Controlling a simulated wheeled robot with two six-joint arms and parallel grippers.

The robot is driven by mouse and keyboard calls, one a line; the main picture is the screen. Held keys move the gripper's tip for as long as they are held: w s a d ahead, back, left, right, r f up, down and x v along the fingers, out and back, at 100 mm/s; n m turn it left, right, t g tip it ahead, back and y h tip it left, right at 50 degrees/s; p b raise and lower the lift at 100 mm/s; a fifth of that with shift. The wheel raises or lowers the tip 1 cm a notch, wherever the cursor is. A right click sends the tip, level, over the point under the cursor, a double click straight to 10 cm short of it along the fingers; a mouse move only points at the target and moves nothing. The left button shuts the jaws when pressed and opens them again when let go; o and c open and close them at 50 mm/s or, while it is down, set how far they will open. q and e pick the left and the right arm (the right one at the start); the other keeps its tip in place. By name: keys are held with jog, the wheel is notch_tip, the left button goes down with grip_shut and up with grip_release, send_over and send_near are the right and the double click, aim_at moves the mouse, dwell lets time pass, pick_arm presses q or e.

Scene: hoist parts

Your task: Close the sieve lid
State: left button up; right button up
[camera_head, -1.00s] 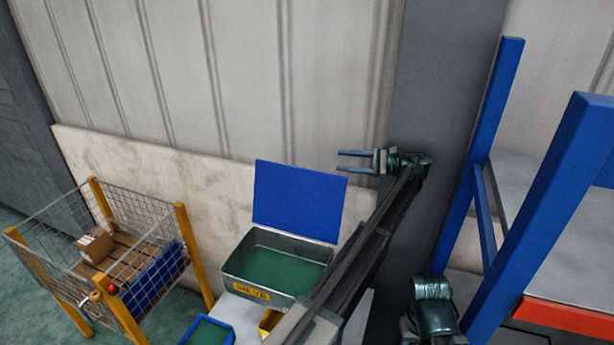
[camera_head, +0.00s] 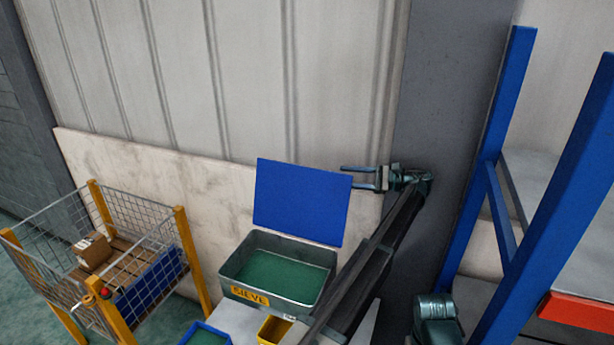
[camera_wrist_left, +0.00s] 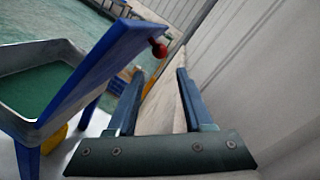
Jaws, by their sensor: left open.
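The sieve is a grey metal tray (camera_head: 300,286) with a green inside and a yellow SIEVE label, in the lower middle of the head view. Its blue lid (camera_head: 298,203) stands up open at the tray's back edge. My left gripper (camera_head: 342,177) is open, its fingers pointing left at the lid's right edge near the top; contact cannot be told. In the left wrist view the lid (camera_wrist_left: 105,70) stands edge-on left of the open fingers (camera_wrist_left: 157,88), with the tray (camera_wrist_left: 35,90) beyond it. Nothing is between the fingers.
A wire cage (camera_head: 160,242) with yellow posts holds a cardboard box (camera_head: 92,250) at the left. A blue bin (camera_head: 206,335) and a yellow bin (camera_head: 274,331) stand in front of the sieve. A light wall panel (camera_head: 150,165) is close behind. A blue rack (camera_head: 505,130) stands at the right.

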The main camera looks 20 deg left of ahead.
aim_at(307, 173)
pick_arm(q)
jog(key=x, duration=1.3)
jog(key=shift+a, duration=0.1)
grip_shut()
jog(key=shift+s, duration=0.1)
dwell(0.9)
